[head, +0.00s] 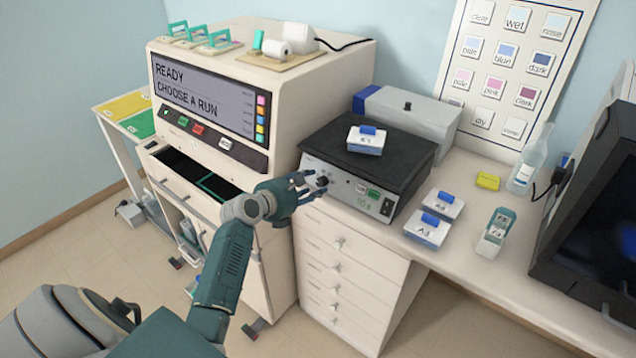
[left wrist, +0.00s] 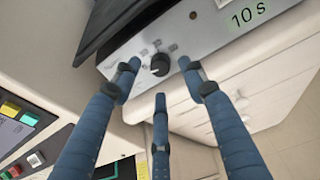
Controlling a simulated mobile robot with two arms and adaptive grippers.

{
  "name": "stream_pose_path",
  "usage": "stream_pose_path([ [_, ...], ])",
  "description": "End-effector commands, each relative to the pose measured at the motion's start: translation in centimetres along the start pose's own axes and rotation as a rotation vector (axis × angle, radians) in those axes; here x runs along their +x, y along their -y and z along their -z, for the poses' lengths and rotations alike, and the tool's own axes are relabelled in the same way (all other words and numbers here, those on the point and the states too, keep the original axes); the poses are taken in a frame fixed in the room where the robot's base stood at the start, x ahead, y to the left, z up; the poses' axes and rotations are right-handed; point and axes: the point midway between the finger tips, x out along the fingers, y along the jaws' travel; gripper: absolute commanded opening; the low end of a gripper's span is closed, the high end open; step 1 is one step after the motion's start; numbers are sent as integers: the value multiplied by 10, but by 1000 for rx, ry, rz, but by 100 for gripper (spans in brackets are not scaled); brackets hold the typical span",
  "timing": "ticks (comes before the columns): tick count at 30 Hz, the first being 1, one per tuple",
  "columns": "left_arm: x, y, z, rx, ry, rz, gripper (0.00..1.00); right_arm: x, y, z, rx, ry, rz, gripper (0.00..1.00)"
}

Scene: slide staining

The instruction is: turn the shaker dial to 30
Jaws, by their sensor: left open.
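The shaker (head: 330,150) is a grey box with a black platform on top. Its small black dial (head: 323,181) is on the front panel, toward the left. My left gripper (head: 308,184) is at the panel in front of the dial. In the left wrist view its blue fingers (left wrist: 160,75) are open, spread to the left, right and below the dial, with visible gaps. Whether any finger touches the panel cannot be told.
A blue-lidded box (head: 366,142) sits on the shaker platform. Two similar boxes (head: 427,231), a teal-and-white item (head: 496,234) and a yellow block (head: 487,181) are on the counter to the right. A large machine (head: 270,90) with a screen stands left, its drawer (head: 170,178) open.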

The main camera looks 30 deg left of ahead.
Motion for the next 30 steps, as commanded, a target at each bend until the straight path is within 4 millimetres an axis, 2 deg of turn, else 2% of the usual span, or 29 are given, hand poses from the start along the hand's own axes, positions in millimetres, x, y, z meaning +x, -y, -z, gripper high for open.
stream_pose_path([
  [3, 19, 0, 0, 1, -1, 0, 43, 0, -1, 0, 0, 0, -1, 0],
  [7, 31, 0, 0, 1, -1, -1, 43, 0, -1, 0, 0, 0, -1, 0],
  [18, 36, 0, 0, 3, -1, -2, 43, 0, 1, 1, 1, -1, 1, 0],
  [24, 36, 0, 0, 3, -1, -1, 3, 0, 5, 2, 3, -2, 6, 0],
  [25, 36, 0, 0, 3, -1, -2, 0, 0, 6, 2, 3, -2, 6, 0],
  [30, 36, 0, 0, 7, 0, -2, 0, 0, 7, 2, 3, -2, 7, 0],
])
